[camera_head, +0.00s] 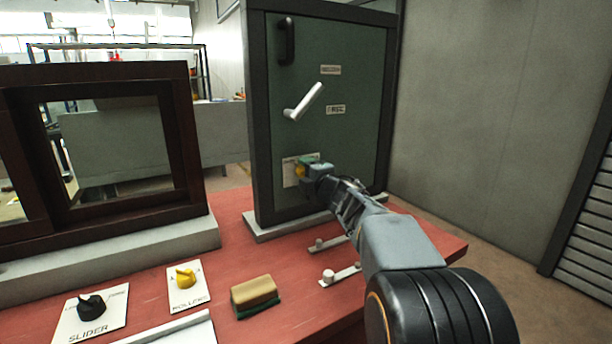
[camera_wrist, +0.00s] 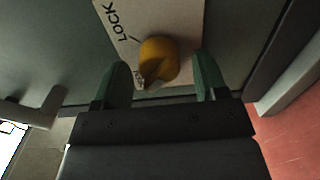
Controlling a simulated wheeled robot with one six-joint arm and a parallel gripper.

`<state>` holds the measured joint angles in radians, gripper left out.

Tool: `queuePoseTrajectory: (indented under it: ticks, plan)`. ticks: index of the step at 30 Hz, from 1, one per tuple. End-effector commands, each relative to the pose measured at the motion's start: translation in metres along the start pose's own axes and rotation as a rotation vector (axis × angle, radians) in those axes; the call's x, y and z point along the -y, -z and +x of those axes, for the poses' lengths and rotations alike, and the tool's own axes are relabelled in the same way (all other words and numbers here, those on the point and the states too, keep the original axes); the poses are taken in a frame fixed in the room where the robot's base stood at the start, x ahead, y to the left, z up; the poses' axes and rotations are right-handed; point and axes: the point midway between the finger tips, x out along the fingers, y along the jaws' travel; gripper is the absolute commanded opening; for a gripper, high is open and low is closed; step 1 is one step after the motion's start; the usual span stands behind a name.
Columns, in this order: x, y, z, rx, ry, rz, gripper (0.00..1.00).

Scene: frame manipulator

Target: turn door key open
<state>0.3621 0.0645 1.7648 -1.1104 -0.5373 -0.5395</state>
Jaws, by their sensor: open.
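The door key is a yellow knob (camera_wrist: 158,60) on a pale plate marked LOCK (camera_wrist: 120,22), low on the green door panel (camera_head: 345,60). In the head view the knob (camera_head: 299,171) shows just left of my gripper's tip, partly covered by it. My gripper (camera_wrist: 165,85) is open, with one green finger on each side of the knob in the wrist view. I see a gap between the knob and each finger, and cannot tell how deep the fingers reach. The plate's other lettering is partly hidden.
A white lever handle (camera_head: 304,102) and a black handle (camera_head: 287,41) are higher on the door. A dark wooden frame (camera_head: 190,140) stands left. On the red table (camera_head: 235,262) are a sponge-like block (camera_head: 254,290), a yellow knob (camera_head: 185,276) and a black knob (camera_head: 91,306).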

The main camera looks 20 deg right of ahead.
Motion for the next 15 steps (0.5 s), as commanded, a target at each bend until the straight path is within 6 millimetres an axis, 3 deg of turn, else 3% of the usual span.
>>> queuePoseTrajectory:
  ticks: [8,15]
  plan:
    - [-0.001,0.000,-0.007,0.001,0.000,0.001,0.66]
    - [-0.002,-0.001,-0.048,0.004,-0.001,-0.001,0.66]
